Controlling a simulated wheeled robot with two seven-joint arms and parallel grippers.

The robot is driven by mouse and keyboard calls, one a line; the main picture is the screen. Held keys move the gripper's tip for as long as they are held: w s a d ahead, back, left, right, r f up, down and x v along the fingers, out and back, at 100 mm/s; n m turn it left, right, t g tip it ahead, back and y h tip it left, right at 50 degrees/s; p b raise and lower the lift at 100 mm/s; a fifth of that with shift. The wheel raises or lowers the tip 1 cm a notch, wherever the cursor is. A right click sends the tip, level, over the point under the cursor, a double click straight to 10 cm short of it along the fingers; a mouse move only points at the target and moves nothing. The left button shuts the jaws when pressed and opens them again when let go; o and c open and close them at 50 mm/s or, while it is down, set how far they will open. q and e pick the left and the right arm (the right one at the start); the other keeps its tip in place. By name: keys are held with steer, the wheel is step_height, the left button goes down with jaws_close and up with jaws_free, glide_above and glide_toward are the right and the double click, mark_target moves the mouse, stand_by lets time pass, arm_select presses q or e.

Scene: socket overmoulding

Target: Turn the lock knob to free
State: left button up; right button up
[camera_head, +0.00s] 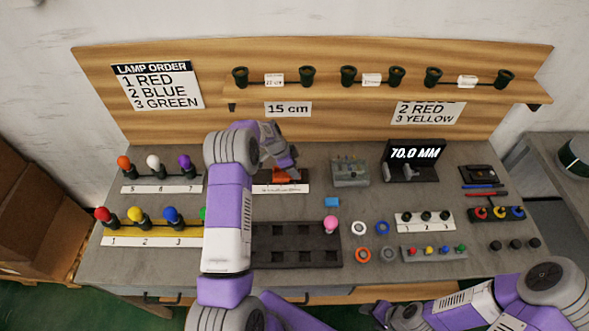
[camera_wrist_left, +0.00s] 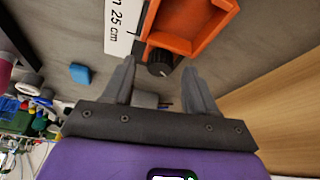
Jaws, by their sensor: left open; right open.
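The lock knob (camera_wrist_left: 161,62) is a dark round knob beside an orange tray-like part (camera_wrist_left: 190,25) in the left wrist view. My left gripper (camera_wrist_left: 159,66) is open, with one fingertip on each side of the knob. I see no clear contact, and cannot tell the height gap. In the head view my left gripper (camera_head: 287,164) hangs over the orange part (camera_head: 285,175) at the back middle of the bench, and hides the knob there. My right gripper (camera_head: 384,314) is open and empty at the bottom, by the bench's front edge.
A white scale strip (camera_wrist_left: 122,22) lies beside the orange part. A grey fixture (camera_head: 350,172) and a 70.0 MM display (camera_head: 414,160) stand to its right. A blue block (camera_head: 332,202) and a dark tray (camera_head: 297,257) are in front. Coloured lamps (camera_head: 137,215) stand at left.

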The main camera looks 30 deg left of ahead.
arm_select(q)
steer(key=shift+w+d+f, duration=0.1)
steer(key=shift+d+f, duration=0.05)
steer(key=shift+f, duration=0.35)
steer(key=c, duration=1.1)
steer(key=shift+o, duration=0.2)
steer(key=shift+f+n+b, duration=0.1)
steer(key=shift+n+b, duration=0.35)
steer(key=shift+n, duration=0.05)
steer(key=shift+n+t+y+b, duration=0.4)
steer(key=shift+n+b, duration=0.05)
steer(key=shift+n, duration=0.55)
steer(key=o, duration=1.1)
steer(key=shift+c, duration=0.2)
